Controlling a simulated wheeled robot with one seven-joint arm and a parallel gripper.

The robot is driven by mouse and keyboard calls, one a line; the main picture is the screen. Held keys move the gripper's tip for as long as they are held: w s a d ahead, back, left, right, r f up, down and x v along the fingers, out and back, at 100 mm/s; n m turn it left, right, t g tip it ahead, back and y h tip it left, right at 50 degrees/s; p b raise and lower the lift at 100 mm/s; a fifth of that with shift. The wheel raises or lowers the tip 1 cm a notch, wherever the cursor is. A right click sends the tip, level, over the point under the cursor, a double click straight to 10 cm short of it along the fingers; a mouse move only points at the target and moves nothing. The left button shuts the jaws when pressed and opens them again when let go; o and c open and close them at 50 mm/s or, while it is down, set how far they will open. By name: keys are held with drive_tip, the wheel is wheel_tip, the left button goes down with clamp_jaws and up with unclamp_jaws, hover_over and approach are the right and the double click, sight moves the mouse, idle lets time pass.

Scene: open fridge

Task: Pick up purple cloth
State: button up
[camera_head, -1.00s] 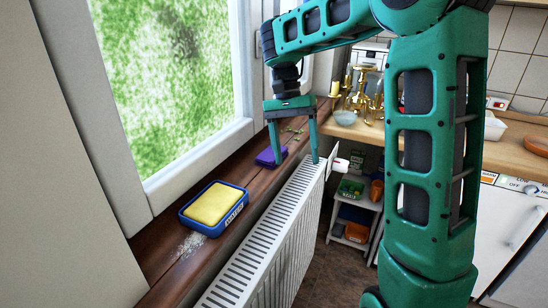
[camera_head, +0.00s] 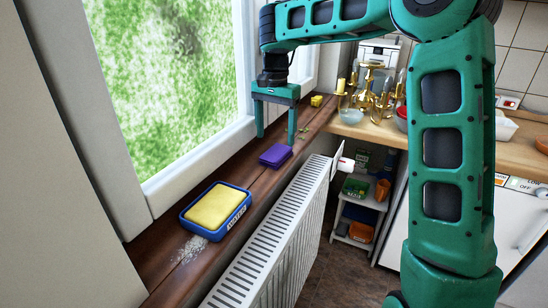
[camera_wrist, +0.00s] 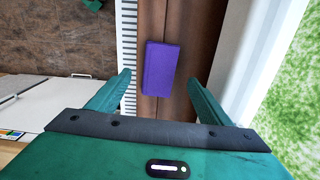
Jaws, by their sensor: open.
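The purple cloth (camera_head: 276,155) is a small folded block lying on the brown wooden windowsill. In the wrist view the cloth (camera_wrist: 161,67) lies flat ahead of my gripper, between the lines of the two fingers. My gripper (camera_head: 276,140) is open and empty, pointing down above the sill, just behind the cloth in the head view. In the wrist view the fingers of my gripper (camera_wrist: 160,77) stand wide apart, with a gap to the cloth on both sides. Nothing hides the cloth in the wrist view.
A yellow sponge (camera_head: 214,208) in a blue tray and spilled white powder (camera_head: 189,249) are on the near sill. A small yellow block (camera_head: 316,101) is on the far sill. The radiator (camera_head: 268,250) runs along the sill's right, and the window frame (camera_head: 200,155) along its left.

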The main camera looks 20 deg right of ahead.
sight(275, 152)
drive_tip(key=shift+f, duration=2.75)
drive_tip(key=c, duration=1.1)
